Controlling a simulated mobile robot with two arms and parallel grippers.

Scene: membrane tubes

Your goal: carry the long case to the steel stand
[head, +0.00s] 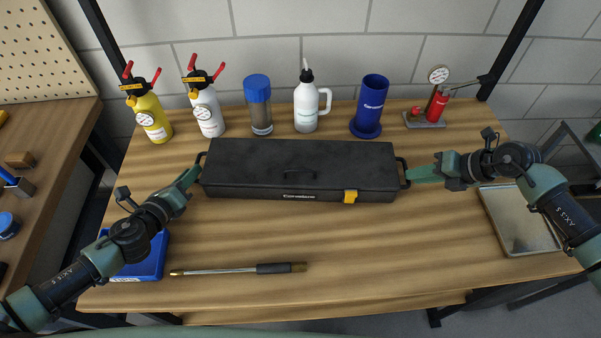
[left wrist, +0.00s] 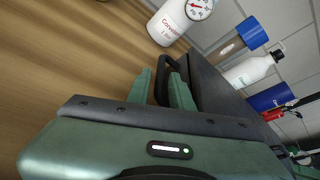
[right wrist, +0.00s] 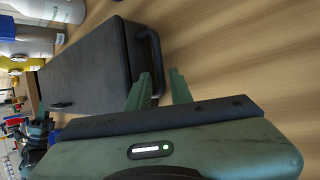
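The long black case (head: 300,172) lies closed on the wooden table, with a yellow latch at its front and a loop handle at each end. My left gripper (head: 194,176) is at the left end handle (left wrist: 161,80). In the left wrist view its fingers (left wrist: 162,88) stand apart on either side of the handle bar. My right gripper (head: 411,174) is at the right end handle (right wrist: 154,55). In the right wrist view its fingers (right wrist: 160,88) are apart, with the bar's end between them. I cannot identify the steel stand for certain.
Several bottles and a blue cylinder (head: 373,103) stand behind the case. A gauge device (head: 437,98) is at back right. A blue tray (head: 150,262), a torque-wrench-like rod (head: 240,270) and a metal tray (head: 518,236) lie nearer. A grey frame (head: 565,140) shows at far right.

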